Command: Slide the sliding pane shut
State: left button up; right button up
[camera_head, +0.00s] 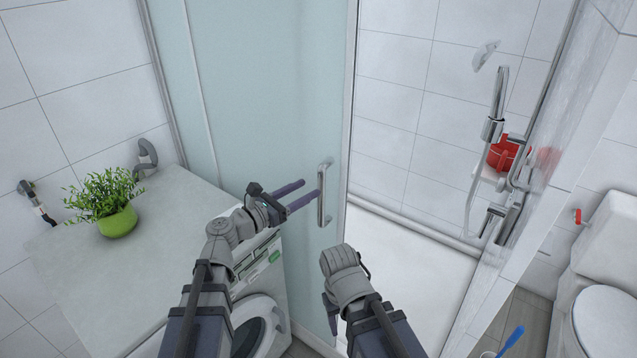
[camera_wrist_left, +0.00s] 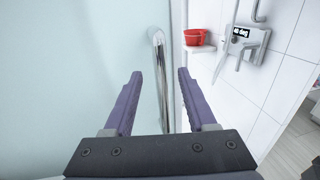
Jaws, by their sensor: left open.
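The sliding pane (camera_head: 270,100) is pale green frosted glass at the left of the shower, with open space to its right. Its vertical chrome handle (camera_head: 324,192) is near its right edge. My left gripper (camera_head: 312,188) is open, with its purple fingertips at the handle. In the left wrist view the handle (camera_wrist_left: 161,75) shows between the two spread fingers; I cannot tell whether they touch it. My right gripper (camera_head: 331,312) is low in front of the shower opening, mostly hidden behind its own wrist.
A washing machine (camera_head: 262,325) under a pale counter (camera_head: 150,255) with a potted plant (camera_head: 118,222) stands left. The shower opening shows a white floor (camera_head: 430,270), a shower fitting (camera_head: 492,128) and a red bucket (camera_head: 505,153). A toilet (camera_head: 605,315) is at right.

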aim_at(321, 182)
pick_arm(q)
jog(key=x, duration=0.6)
jog(key=shift+d, duration=0.1)
jog(key=shift+c, duration=0.4)
grip_shut()
